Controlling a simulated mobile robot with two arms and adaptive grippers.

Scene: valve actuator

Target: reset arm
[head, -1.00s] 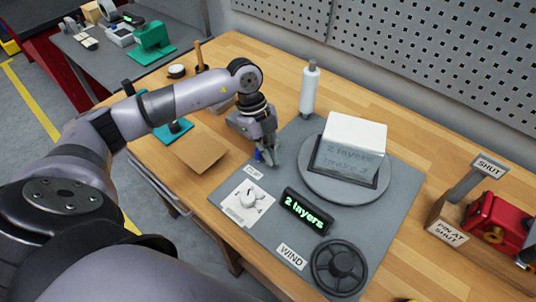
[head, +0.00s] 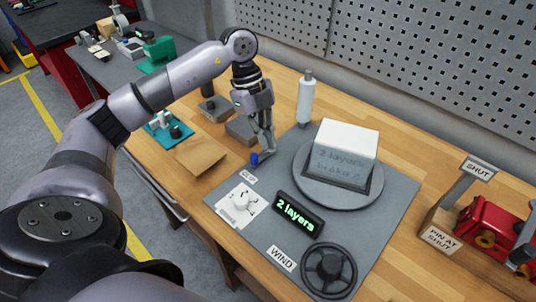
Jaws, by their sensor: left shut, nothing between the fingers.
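My left gripper (head: 262,146) points down above the back left edge of the grey mat (head: 391,203). It is shut with nothing between its fingers. A small blue piece (head: 255,158) lies just below and left of the fingertips; I cannot tell whether they touch. My left arm comes in from the left, bent at the elbow, and hides part of the bench behind it. My right gripper does not show.
On the mat stand a turntable (head: 312,192) with a white block (head: 350,137), a display reading "2 layers" (head: 298,214), a dial card (head: 238,204) and a black handwheel (head: 329,270). A white roll (head: 305,98) stands behind. A red valve actuator (head: 490,231) is at the right.

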